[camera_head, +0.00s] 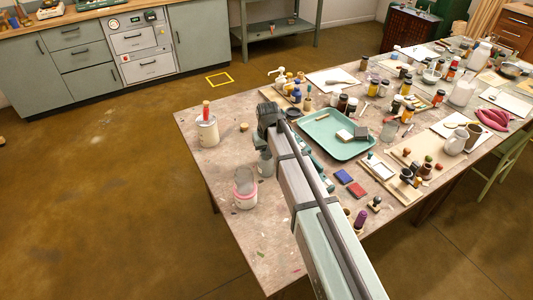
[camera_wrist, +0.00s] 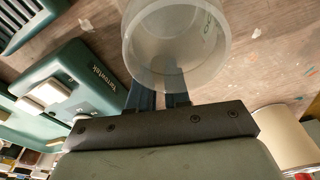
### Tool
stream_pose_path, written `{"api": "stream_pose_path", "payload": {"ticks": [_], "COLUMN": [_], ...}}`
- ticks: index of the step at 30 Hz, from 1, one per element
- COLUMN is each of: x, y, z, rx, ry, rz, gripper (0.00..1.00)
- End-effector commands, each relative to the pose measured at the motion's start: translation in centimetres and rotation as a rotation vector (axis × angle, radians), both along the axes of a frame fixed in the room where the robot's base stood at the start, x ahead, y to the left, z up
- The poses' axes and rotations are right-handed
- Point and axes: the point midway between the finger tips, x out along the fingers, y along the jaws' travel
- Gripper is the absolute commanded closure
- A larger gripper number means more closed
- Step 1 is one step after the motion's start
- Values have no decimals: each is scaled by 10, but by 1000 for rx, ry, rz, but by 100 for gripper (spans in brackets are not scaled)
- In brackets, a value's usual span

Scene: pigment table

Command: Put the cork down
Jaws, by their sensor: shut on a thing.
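My gripper (camera_wrist: 162,92) is at the far end of my arm, over the left part of the table. Its two dark blue fingers are close together at a clear glass jar (camera_wrist: 175,38), and no cork shows between them. The fingers appear shut on the jar, though their tips are partly hidden behind its glass. A small tan round piece, apparently the cork (camera_head: 244,127), lies on the table left of the gripper.
A white pot (camera_head: 208,133) with a red-topped item stands left, and a pink-banded jar (camera_head: 245,190) stands nearer. A green device (camera_wrist: 85,75) and the teal tray (camera_head: 345,149) are on the gripper's other side.

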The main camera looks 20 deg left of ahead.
Motion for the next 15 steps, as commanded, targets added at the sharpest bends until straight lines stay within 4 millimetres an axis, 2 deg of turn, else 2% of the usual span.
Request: {"api": "stream_pose_path", "payload": {"ticks": [10,11,15], "x": [0,0,0], "y": [0,0,0], "z": [-3,-3,-3], "rx": [0,0,0], "ry": [0,0,0], "rz": [0,0,0], "gripper": [100,80,67]}}
